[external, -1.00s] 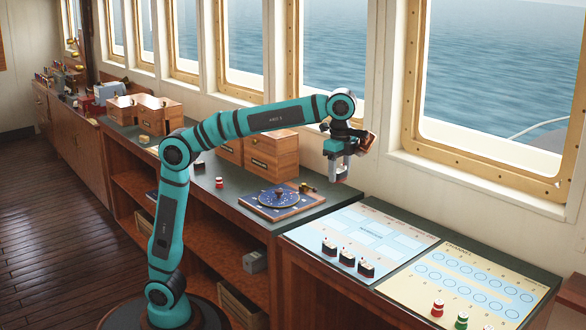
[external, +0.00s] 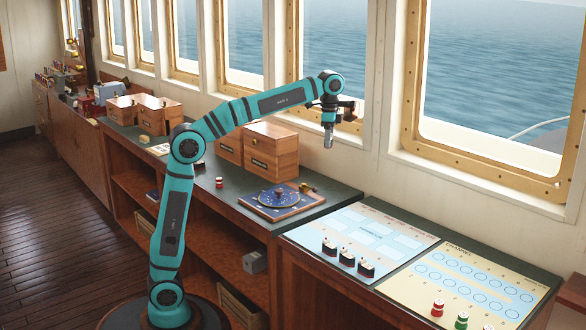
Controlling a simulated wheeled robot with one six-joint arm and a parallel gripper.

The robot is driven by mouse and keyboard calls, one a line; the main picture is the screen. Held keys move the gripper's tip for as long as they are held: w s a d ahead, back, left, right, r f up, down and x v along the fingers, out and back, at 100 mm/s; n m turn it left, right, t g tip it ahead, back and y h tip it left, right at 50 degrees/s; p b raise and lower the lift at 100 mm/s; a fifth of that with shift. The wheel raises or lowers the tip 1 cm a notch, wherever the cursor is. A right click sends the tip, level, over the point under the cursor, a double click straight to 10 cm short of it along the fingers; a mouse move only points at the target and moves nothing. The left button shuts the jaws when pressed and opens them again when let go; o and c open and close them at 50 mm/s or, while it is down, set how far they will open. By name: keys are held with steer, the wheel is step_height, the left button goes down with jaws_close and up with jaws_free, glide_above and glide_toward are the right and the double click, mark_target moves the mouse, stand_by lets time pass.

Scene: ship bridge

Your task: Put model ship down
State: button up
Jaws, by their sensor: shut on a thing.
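My gripper (external: 328,143) points down, high above the worktop and in front of the window wall. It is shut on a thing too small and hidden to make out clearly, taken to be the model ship. Three small model ships (external: 347,258), dark-hulled with white and red tops, stand in a row along the front edge of the light blue chart (external: 398,232). The chart has pale blue marked rectangles, and those I can see are bare. My gripper is up and to the left of this chart, apart from it.
Beside the blue chart lies a yellow chart (external: 487,262) with blue circles; a red buoy (external: 437,308) and a green buoy (external: 461,321) stand at its front. A blue dial board (external: 279,199) and wooden boxes (external: 271,152) occupy the left worktop. Windows rise close behind.

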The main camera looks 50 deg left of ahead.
steer(key=w+a+n, duration=0.2)
steer(key=a, duration=1)
steer(key=w+a+n, duration=0.1)
steer(key=a+n, duration=0.2)
steer(key=a, duration=0.9)
steer(key=w+a+n, duration=0.2)
steer(key=a, duration=1.1)
steer(key=shift+w+f, duration=0.35)
steer(key=shift+f, duration=0.05)
steer(key=s+a+f+n, duration=0.1)
steer(key=s+a+n, duration=0.3)
steer(key=a, duration=0.9)
steer(key=s+a+f+n, duration=0.15)
steer(key=s+a, duration=0.45)
steer(key=a, duration=0.7)
steer(key=s+a+n, duration=0.4)
steer(key=s+a, duration=0.1)
steer(key=a, duration=0.7)
steer(key=n, duration=0.3)
glide_above(211, 148)
step_height(211, 148, down, 11)
steer(key=shift+a+f, duration=0.15)
steer(key=shift+f, duration=2.4)
steer(key=shift+a+f, duration=0.15)
steer(key=shift+f, duration=2.35)
steer(key=shift+f, duration=0.1)
